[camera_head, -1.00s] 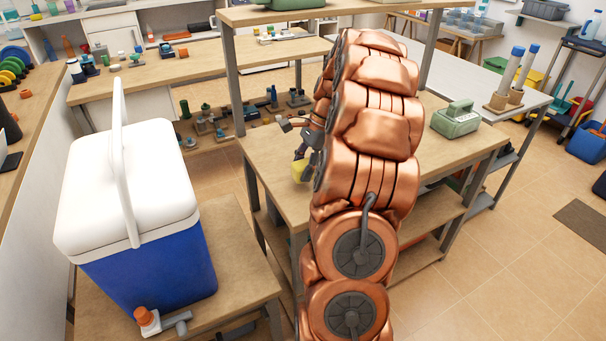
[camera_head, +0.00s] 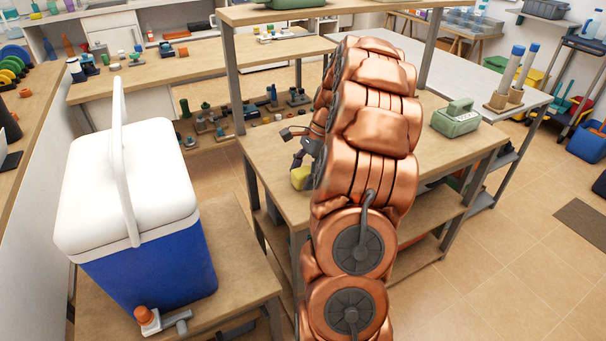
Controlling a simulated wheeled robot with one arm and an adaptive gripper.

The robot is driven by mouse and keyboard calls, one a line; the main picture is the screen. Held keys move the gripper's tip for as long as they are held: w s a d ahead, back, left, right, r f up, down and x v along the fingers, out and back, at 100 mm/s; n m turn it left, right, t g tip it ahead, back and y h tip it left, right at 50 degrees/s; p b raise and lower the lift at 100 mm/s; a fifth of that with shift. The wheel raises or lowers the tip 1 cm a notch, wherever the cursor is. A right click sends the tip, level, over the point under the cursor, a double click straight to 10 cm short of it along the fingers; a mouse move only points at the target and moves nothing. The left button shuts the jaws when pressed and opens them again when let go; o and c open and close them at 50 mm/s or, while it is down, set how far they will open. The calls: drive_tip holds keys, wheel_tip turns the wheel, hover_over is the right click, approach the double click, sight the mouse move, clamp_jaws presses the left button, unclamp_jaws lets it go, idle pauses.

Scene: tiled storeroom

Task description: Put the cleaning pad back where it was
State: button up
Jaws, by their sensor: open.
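The cleaning pad appears to be the small yellow block (camera_head: 299,178) on the left edge area of the wooden workbench (camera_head: 270,160), just left of my copper arm. My gripper (camera_head: 297,147) is dark grey and sits just above the yellow block, partly hidden behind my arm. Its fingers point left and are apart, with nothing seen between them. The arm hides part of the block's right side and the bench behind it.
A blue cooler with a white lid (camera_head: 130,190) stands on a low wooden table at the left. A green device (camera_head: 455,118) rests on the bench's right side. An upper shelf (camera_head: 300,12) on grey posts spans the bench.

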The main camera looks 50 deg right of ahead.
drive_tip(key=shift+r, duration=0.1)
drive_tip(key=v, duration=1.2)
drive_tip(key=shift+a+r, duration=0.1)
drive_tip(key=shift+a, duration=0.05)
drive_tip(key=s+a+n+g+h, duration=0.1)
drive_tip(key=s+a+n+g, duration=0.15)
drive_tip(key=a+n, duration=1.45)
drive_tip(key=s+a+f+n+g+h, duration=0.1)
drive_tip(key=s+a+f, duration=0.3)
drive_tip(key=s+a, duration=0.5)
drive_tip(key=s+a+f+n+g+h, duration=0.1)
drive_tip(key=s+a+f+n+h, duration=0.1)
drive_tip(key=s+a, duration=0.8)
wheel_tip(320, 180, down, 2)
drive_tip(key=shift+s+a+n, duration=0.2)
drive_tip(key=shift+s+n, duration=0.7)
drive_tip(key=shift+s, duration=0.15)
